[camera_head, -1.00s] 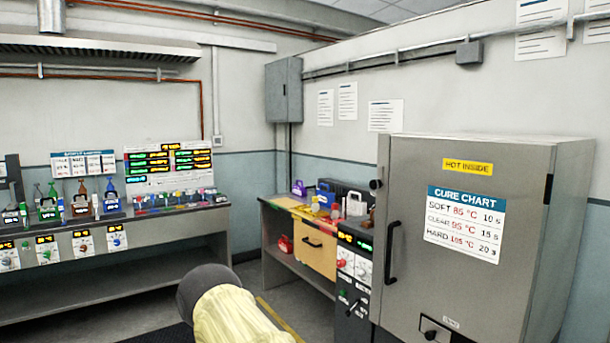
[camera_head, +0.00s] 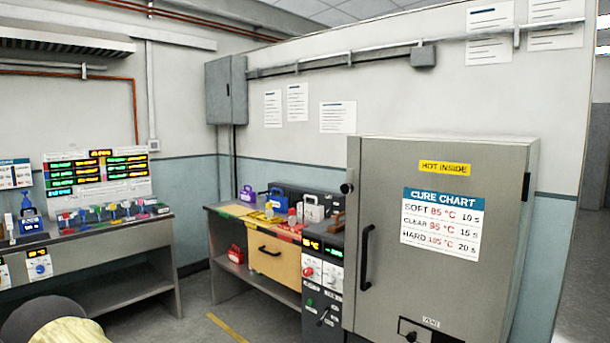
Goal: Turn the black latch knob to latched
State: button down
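A small black knob (camera_head: 346,188) sits at the upper left edge of the grey oven door (camera_head: 385,190), above the long black door handle (camera_head: 365,258). It looks like the latch knob, but it is too small to read its turned position. The door looks shut. Another small black control (camera_head: 410,336) is on the vent plate at the bottom of the door. Part of my own arm shows at the bottom left, well away from the oven. My gripper is not in view.
A control panel (camera_head: 322,290) with knobs and displays stands left of the oven. A bench (camera_head: 262,262) with padlock-shaped items is beyond it, and another bench (camera_head: 110,235) is at the left. Floor with a yellow line (camera_head: 228,328) is open between.

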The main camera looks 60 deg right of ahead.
aim_at(346, 188)
jog(key=z, duration=0.35)
jog(key=i, duration=1.15)
jog(key=z, duration=1.45)
jog(key=i, duration=0.6)
jog(key=z, duration=0.65)
